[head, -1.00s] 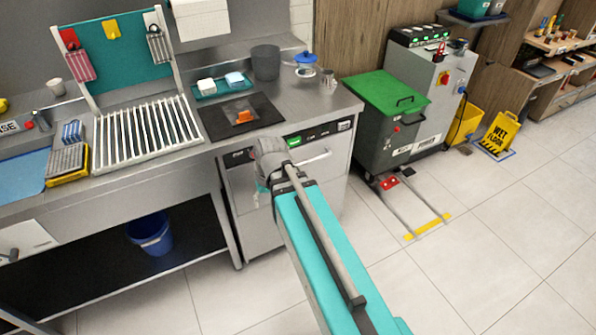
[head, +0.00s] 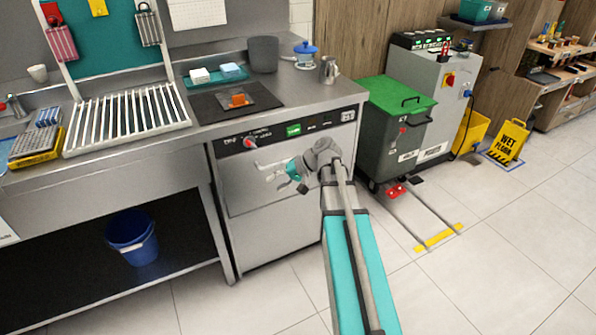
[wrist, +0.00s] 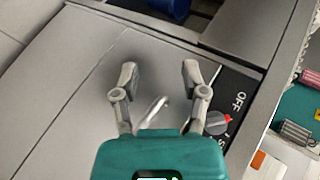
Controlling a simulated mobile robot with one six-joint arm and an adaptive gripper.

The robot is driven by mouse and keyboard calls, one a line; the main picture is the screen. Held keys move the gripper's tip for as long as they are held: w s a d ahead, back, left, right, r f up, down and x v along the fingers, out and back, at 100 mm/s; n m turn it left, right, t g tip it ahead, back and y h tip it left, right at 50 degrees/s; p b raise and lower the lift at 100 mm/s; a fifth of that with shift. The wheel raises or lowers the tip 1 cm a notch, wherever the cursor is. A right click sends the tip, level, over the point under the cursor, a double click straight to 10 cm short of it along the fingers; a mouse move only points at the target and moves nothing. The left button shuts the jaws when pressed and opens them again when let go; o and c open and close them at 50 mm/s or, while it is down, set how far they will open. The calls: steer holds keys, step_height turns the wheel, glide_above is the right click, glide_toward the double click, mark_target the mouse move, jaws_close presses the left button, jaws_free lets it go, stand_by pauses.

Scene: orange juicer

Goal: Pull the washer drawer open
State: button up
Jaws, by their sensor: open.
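The washer (head: 270,215) is a steel machine under the counter, with a control strip, green display and red knob (head: 249,143) at its top front. Its drawer front looks shut. In the head view my gripper (head: 266,173) is in front of the upper drawer front, left of my arm, which covers part of the front. In the wrist view my gripper (wrist: 160,72) is open. A pale curved bar, seemingly the drawer handle (wrist: 153,111), shows between its fingers. I cannot tell whether they touch it.
A grey bin with a green lid (head: 395,95) stands right of the washer. A blue bucket (head: 131,238) sits on the low shelf to the left. A yellow wet-floor sign (head: 508,142) stands far right. The tiled floor (head: 480,250) in front is mostly clear.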

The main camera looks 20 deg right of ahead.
steer(key=w+d+f+m+t+y+b, duration=0.1)
steer(key=d+t+b, duration=0.3)
steer(key=d+b, duration=0.5)
steer(key=w+d+f+m+t+y+b, duration=0.2)
steer(key=d+b, duration=0.7)
steer(key=d, duration=0.5)
step_height(320, 180, down, 3)
steer(key=t+y, duration=0.1)
steer(key=t, duration=0.2)
steer(key=shift+w+d+r+y, duration=0.2)
steer(key=shift+w+d+y, duration=0.1)
steer(key=shift+d, duration=0.1)
steer(key=shift+p+x, duration=0.95)
steer(key=shift+x, duration=6)
jaws_close()
